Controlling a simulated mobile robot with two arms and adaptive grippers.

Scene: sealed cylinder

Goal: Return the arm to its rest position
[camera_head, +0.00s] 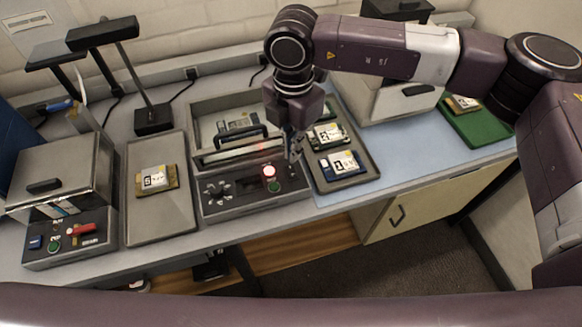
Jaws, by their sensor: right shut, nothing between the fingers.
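My right arm comes in from the right side and bends down at its wrist over the bench. My right gripper (292,152) points down, shut and empty, just above the right end of a control panel (225,205). Behind the panel is a grey device (195,120) with a dark handle and a labelled item inside. I cannot tell whether the fingertips touch the panel. My left gripper is out of view.
A grey tray (140,222) holds a card marked 5 (156,179). A dark tray (368,179) right of the gripper holds labelled cards. A metal box (62,165) stands left, a lidded box (395,104) behind right, a green tray (490,128) far right. Blue bench surface (425,157) is clear.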

